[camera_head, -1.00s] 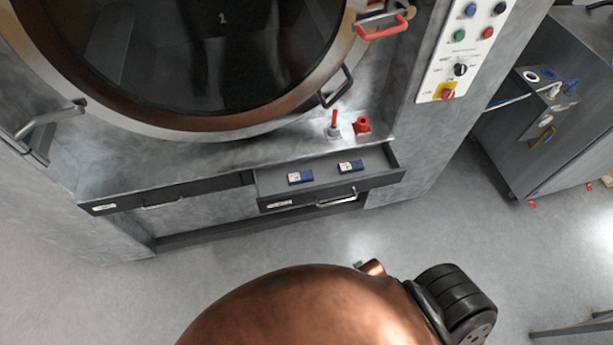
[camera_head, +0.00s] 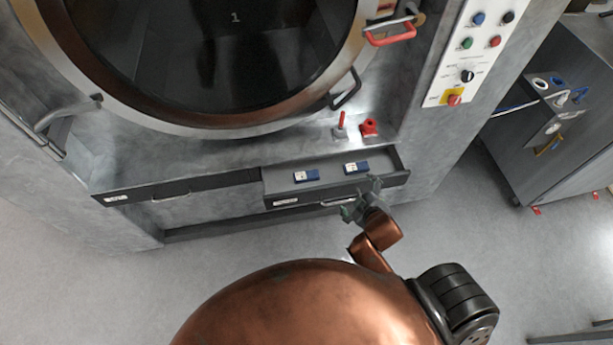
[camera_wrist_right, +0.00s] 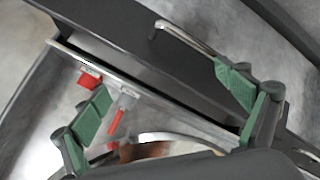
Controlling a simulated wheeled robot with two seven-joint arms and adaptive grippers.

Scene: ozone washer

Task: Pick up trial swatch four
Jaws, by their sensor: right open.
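Two small blue-and-white swatches lie apart in the open drawer (camera_head: 285,187) in the head view, a left one (camera_head: 306,176) and a right one (camera_head: 356,167). Their markings are too small to read, so I cannot tell which is number four. My right gripper (camera_head: 361,198) is open and empty at the drawer's front, just below the right swatch in the picture. In the right wrist view its green-padded fingers (camera_wrist_right: 163,85) are spread wide, with the drawer's dark side and metal handle (camera_wrist_right: 185,37) beyond. No swatch shows there. My left gripper is out of view.
The round door (camera_head: 210,60) of the washer stands above the drawers. A red lever (camera_head: 341,122) and a red fitting (camera_head: 369,127) sit on the ledge behind the open drawer. A shut drawer (camera_head: 170,190) is at left. The floor in front is clear.

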